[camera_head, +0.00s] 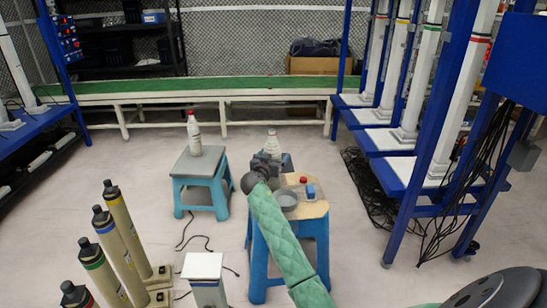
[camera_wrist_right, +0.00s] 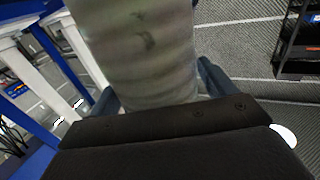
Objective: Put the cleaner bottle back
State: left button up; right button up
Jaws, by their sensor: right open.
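A pale bottle (camera_head: 272,143) stands just beyond my right gripper (camera_head: 272,160) in the head view, its lower part hidden by the gripper. In the right wrist view a large pale, smudged bottle body (camera_wrist_right: 145,50) fills the space between the two blue-grey fingers of my right gripper (camera_wrist_right: 155,85). The fingers are open around it; contact cannot be told. Another white bottle with a red cap (camera_head: 194,133) stands upright on the grey-topped blue stool (camera_head: 200,166) to the left. Which one is the cleaner bottle is unclear. My left gripper is out of view.
A wood-topped blue stool (camera_head: 312,211) under my right arm bears a grey round dish (camera_head: 287,200) and a small red-and-blue item (camera_head: 310,191). Blue racks with white columns (camera_head: 420,100) stand right; beige cylinders (camera_head: 125,228) stand front left. Floor between stools is clear except cables.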

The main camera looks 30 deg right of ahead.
jog(key=shift+r, duration=0.25)
jog(key=p+v, duration=0.1)
jog(key=v, duration=1.1)
